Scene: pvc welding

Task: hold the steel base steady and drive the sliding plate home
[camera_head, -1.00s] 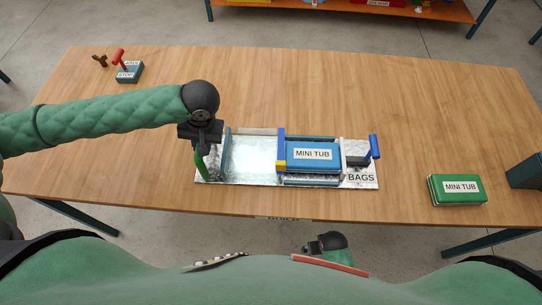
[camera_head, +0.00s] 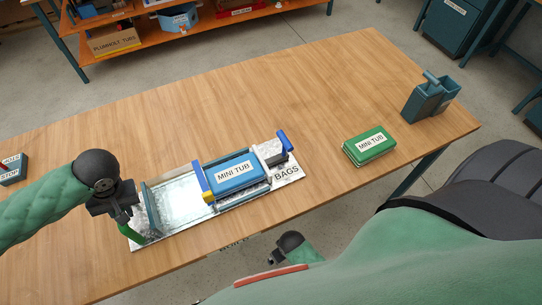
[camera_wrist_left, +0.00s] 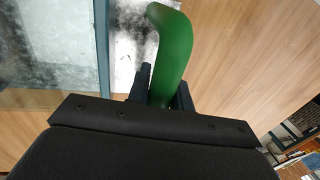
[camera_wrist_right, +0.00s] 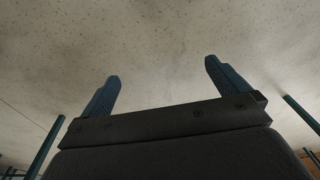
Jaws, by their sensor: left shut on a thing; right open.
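The steel base (camera_head: 175,229) lies flat on the wooden table, with a word "BAGS" at its right end. My left gripper (camera_head: 126,222) is shut on the green handle (camera_wrist_left: 174,60) at the base's left end; the handle stands between the fingers in the left wrist view. A plate with a blue and yellow edge bar (camera_head: 203,182) crosses the base at the left side of a blue "MINI TUB" box (camera_head: 237,176). A blue handle (camera_head: 284,141) stands at the base's right end. My right gripper (camera_wrist_right: 163,95) is open and empty, over the floor before the table's front edge.
A green "MINI TUB" box (camera_head: 369,147) sits on the table right of the base. A teal holder (camera_head: 430,99) stands at the table's right end. A small stop box (camera_head: 12,170) is at the left edge. The table behind the base is clear.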

